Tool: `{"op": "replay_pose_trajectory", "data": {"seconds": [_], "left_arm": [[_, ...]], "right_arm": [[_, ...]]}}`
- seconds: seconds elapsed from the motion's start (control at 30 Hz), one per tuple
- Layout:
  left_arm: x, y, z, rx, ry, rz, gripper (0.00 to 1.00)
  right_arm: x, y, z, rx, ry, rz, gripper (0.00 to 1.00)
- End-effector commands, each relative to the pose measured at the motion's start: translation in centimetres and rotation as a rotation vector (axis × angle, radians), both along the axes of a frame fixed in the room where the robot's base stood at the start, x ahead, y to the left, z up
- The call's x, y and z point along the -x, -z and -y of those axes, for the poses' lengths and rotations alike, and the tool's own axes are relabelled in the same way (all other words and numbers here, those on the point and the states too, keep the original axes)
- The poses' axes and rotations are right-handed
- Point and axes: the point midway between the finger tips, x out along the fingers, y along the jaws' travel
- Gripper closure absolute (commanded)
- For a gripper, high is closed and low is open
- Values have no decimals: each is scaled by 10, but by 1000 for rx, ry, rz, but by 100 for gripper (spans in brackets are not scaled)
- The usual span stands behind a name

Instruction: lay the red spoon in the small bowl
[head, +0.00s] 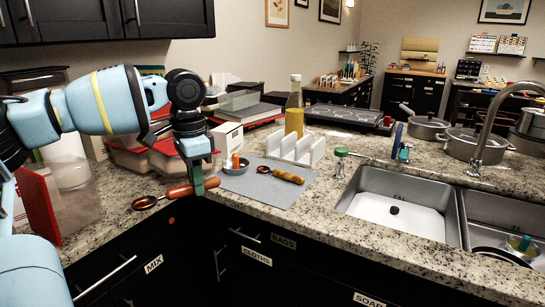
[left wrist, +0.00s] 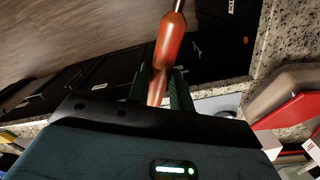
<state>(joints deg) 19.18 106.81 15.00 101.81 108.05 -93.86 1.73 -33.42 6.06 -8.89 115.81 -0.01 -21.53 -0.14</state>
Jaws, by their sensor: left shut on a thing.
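My left gripper (head: 197,187) is shut on the handle of the red spoon (head: 178,192). The spoon is held about level near the counter's front edge, its dark metal head pointing left. In the left wrist view the red handle (left wrist: 170,48) runs between the two green fingers (left wrist: 158,88). The small bowl (head: 236,171) is grey and stands just right of the gripper, on the left part of a grey mat (head: 245,190). An orange thing (head: 236,160) sticks up from the bowl. My right gripper is not in view.
A spoon with a yellow-brown handle (head: 288,177) lies on the mat. A white slotted rack (head: 296,150) and an oil bottle (head: 294,108) stand behind it. A white box (head: 228,138) is behind the bowl. The sink (head: 400,205) is at the right. Red-lidded containers (head: 135,160) stand behind the arm.

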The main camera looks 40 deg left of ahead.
Motion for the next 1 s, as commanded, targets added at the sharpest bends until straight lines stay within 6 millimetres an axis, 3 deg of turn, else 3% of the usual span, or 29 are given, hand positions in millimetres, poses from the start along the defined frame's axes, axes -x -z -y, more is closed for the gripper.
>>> {"op": "replay_pose_trajectory", "data": {"seconds": [0.1,0.27,1.0], "left_arm": [[11,28,-7,8,-98,6,100],[17,49,-8,2,-167,4,100],[21,88,2,-5,-260,-3,100]], "right_arm": [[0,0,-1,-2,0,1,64],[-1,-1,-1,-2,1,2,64],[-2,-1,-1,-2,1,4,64]]}}
